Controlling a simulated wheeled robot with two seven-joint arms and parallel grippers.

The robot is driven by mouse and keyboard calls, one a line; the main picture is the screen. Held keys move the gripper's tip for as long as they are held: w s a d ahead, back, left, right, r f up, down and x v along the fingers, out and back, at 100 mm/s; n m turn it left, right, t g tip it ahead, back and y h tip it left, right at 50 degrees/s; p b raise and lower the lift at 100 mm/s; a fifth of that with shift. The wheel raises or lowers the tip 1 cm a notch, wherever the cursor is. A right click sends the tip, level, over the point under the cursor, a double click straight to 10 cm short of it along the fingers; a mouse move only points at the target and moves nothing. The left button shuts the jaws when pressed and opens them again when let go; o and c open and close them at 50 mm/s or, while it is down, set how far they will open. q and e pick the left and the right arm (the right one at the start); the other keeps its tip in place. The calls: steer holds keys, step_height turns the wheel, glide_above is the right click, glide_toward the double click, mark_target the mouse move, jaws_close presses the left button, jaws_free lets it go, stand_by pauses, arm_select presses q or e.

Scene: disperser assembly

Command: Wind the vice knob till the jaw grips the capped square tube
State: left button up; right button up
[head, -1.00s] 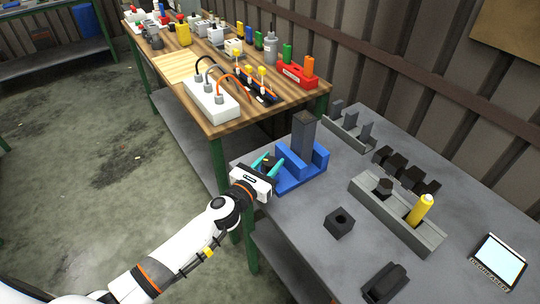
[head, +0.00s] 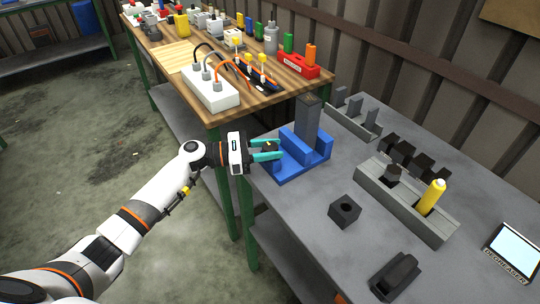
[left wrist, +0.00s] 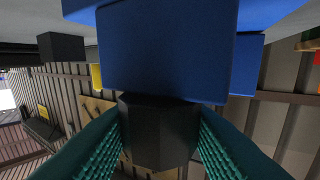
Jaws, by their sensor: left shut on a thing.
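The blue vice (head: 302,152) sits on the grey table near its left corner. The dark grey square tube (head: 307,125) stands upright in it, with a cap (head: 310,99) on top. My left gripper (head: 268,151) reaches in from the left with its teal fingers at the vice's near-left end. In the left wrist view the fingers (left wrist: 160,150) are shut on the black vice knob (left wrist: 158,128), one on each side, with the blue vice body (left wrist: 165,50) right behind it. Whether the jaw touches the tube cannot be told. My right gripper is out of view.
A grey rack (head: 405,200) holds a dark hexagonal part and a yellow bottle (head: 432,196). A black block (head: 344,210) and a black part (head: 395,276) lie nearer. A tablet (head: 514,250) is at the right. A wooden table (head: 190,85) stands behind.

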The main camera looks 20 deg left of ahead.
arm_select(q)
steer(key=shift+m+g+h+b, duration=0.3)
steer(key=shift+m+g+b, duration=0.15)
steer(key=shift+g, duration=0.25)
steer(key=o, duration=0.7)
steer(key=b+v, duration=0.2)
steer(key=v, duration=1)
